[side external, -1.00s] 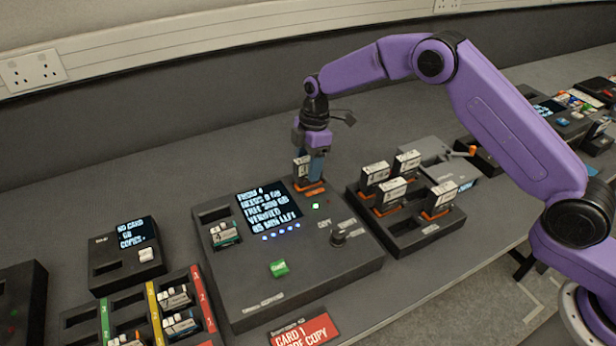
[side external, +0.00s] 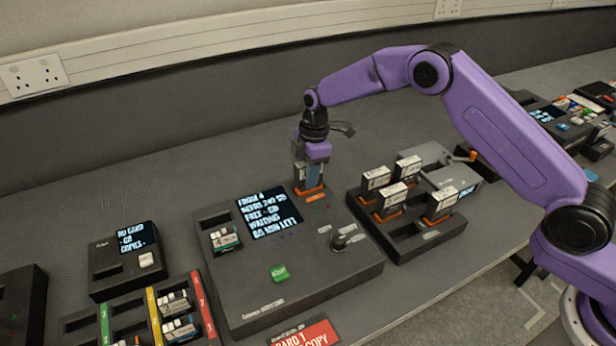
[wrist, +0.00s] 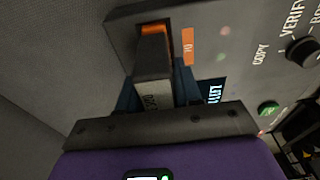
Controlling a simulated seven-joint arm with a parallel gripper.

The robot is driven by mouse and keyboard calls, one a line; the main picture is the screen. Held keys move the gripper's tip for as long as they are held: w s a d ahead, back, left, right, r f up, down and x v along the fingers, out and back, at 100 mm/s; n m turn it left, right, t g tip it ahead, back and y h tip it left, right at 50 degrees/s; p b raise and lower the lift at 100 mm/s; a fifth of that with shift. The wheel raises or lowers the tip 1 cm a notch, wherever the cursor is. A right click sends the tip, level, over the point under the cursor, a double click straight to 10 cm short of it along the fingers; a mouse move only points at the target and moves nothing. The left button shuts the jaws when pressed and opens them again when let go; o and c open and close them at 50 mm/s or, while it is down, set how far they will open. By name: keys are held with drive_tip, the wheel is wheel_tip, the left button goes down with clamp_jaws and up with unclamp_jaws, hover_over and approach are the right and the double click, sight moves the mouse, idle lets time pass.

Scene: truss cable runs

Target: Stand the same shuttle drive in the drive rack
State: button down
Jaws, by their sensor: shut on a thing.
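My gripper (side external: 312,176) is shut on a shuttle drive (side external: 299,175), a dark block with a pale label. It is upright at the orange-marked drive slot (side external: 309,191) at the console's back right corner. In the wrist view the drive (wrist: 153,70) points at the orange slot (wrist: 155,30), with the blue fingers on both sides. I cannot tell whether its end is still in the slot. The drive rack (side external: 418,240) is to the right of the console and holds several upright, pale-labelled drives (side external: 376,178). Dark empty openings show in its front part.
The console (side external: 330,270) carries a lit screen (side external: 268,214), a card (side external: 225,239), a green button (side external: 279,273) and a knob (side external: 338,242). A card tray (side external: 155,315) and a small screened box (side external: 127,265) are left. A grey unit (side external: 440,160) stands behind the rack.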

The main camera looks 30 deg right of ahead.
wheel_tip(320, 180, up, 14)
drive_tip(key=s+d+r, duration=0.2)
drive_tip(key=s+d, duration=0.5)
drive_tip(key=s, duration=0.2)
drive_tip(key=s+d+f, duration=0.2)
drive_tip(key=s+d, duration=0.5)
drive_tip(key=s, duration=0.6)
wheel_tip(320, 180, down, 11)
drive_tip(key=shift+w+f, duration=0.15)
drive_tip(key=shift+w, duration=0.1)
idle(0.4)
drive_tip(key=shift+f, duration=1.6)
idle(2.5)
